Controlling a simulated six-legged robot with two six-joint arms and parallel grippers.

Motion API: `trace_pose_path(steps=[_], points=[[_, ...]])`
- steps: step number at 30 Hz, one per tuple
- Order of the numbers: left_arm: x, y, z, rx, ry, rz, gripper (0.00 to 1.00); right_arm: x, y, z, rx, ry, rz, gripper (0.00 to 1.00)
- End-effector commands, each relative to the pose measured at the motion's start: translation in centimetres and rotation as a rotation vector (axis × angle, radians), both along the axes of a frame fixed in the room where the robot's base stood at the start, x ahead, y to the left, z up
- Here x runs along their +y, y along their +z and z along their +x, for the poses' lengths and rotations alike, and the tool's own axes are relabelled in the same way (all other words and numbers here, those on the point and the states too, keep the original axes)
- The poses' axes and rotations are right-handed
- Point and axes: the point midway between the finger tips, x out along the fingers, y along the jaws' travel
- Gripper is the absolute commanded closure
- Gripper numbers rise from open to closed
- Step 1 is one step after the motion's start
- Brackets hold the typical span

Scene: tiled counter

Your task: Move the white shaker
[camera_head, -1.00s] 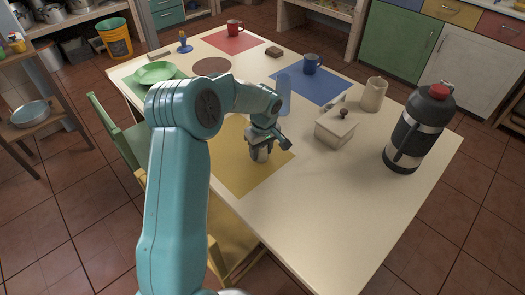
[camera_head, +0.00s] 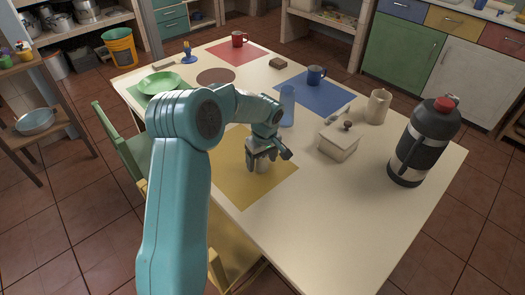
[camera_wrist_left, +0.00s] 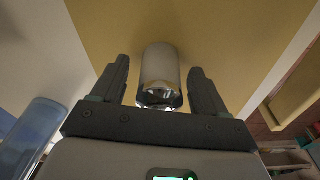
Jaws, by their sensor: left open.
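The white shaker (camera_wrist_left: 160,68) has a pale body and a shiny metal cap. In the left wrist view it stands between the two fingers of my left gripper (camera_wrist_left: 158,80), with a gap on each side. In the head view the shaker (camera_head: 263,168) is mostly hidden by the gripper (camera_head: 262,158), over the yellow mat (camera_head: 245,190). My left gripper is open around it. My right gripper is not in view.
A clear blue glass (camera_head: 287,106) stands close behind the gripper. A lidded white box (camera_head: 338,143), a cream pitcher (camera_head: 377,106) and a large black flask (camera_head: 424,142) stand to the right. The front right of the table (camera_head: 330,215) is clear.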

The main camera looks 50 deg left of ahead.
Motion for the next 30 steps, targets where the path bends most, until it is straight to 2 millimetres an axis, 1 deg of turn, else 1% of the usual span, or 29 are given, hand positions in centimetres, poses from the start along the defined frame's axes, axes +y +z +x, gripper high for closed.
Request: trace_pose_path(steps=[2,5,12,18,21,24,30], points=[[0.0,0.9,0.1,-0.003,0.0,0.001,0.26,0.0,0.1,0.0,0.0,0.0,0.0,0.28],[-0.2,2.8,0.1,-0.007,0.0,0.002,0.26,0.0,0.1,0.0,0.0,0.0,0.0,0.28],[-1.0,8.8,-0.1,-0.008,0.0,0.002,0.26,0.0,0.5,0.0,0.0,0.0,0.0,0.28],[-1.5,13.1,-0.2,-0.006,-0.001,0.002,0.26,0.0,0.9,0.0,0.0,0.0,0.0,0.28],[-1.7,14.6,-0.2,-0.005,-0.001,0.001,0.26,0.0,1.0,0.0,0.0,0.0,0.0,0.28],[-1.8,15.5,-0.3,-0.004,0.0,0.0,0.26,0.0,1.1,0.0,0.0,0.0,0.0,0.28],[-1.9,16.0,-0.3,-0.002,0.0,0.0,0.26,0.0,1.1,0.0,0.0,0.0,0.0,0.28]])
